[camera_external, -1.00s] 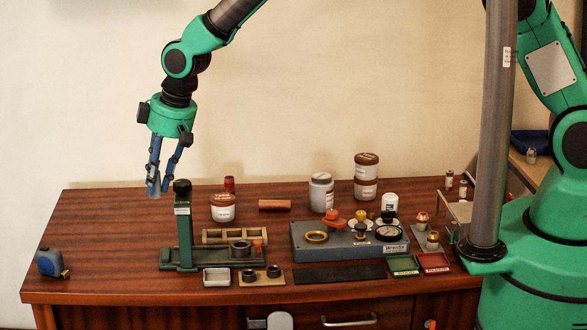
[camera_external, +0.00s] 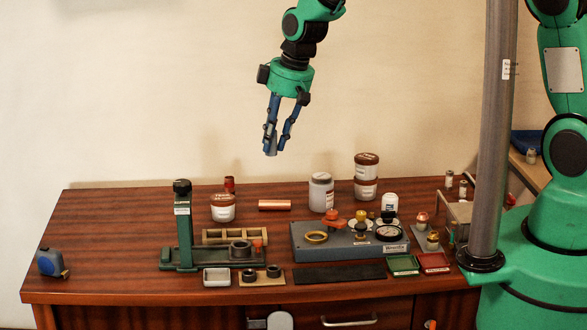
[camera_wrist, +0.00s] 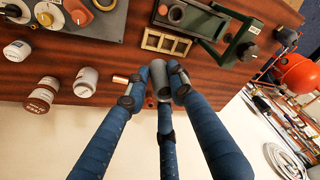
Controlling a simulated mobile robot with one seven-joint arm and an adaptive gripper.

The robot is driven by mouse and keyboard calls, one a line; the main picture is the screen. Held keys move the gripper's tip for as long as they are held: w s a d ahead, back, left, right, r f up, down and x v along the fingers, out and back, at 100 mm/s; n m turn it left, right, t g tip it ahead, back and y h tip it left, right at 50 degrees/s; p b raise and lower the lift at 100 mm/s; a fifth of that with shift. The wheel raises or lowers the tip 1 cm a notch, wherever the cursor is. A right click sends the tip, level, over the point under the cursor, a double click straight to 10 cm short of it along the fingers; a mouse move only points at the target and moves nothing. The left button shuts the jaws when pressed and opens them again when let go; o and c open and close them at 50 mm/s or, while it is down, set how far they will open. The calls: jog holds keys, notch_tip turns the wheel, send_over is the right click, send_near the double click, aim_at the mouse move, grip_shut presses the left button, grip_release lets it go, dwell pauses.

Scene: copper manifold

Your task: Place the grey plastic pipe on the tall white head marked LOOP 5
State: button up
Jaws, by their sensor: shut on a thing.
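My gripper (camera_external: 278,140) is shut on the grey plastic pipe (camera_external: 271,148) and holds it high above the back of the bench, apart from everything. In the wrist view the pipe (camera_wrist: 159,77) shows as a short grey tube between my blue fingers, partly hidden by them. A blue-grey manifold block (camera_external: 302,243) stands to the right and below. I cannot read LOOP 5 on either.
A green stand (camera_external: 184,235) with a black knob rises left of the manifold. White jars (camera_external: 222,208) (camera_external: 321,193) and stacked tubs (camera_external: 366,178) stand behind. A copper tube (camera_external: 274,205) lies on the bench. The bench's left part is mostly clear.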

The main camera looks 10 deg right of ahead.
jog(key=s+d+f+m+b, duration=0.1)
jog(key=d+f+m+b, duration=0.15)
jog(key=d, duration=3.35)
notch_tip(320, 180, down, 10)
jog(key=shift+d+f, duration=0.2)
jog(key=shift+d, duration=0.05)
jog(key=b, duration=0.1)
send_over(388, 194)
jog(key=s+d, duration=0.1)
jog(key=shift+f, duration=0.75)
jog(key=shift+f+b, duration=0.5)
jog(key=shift+f, duration=1.25)
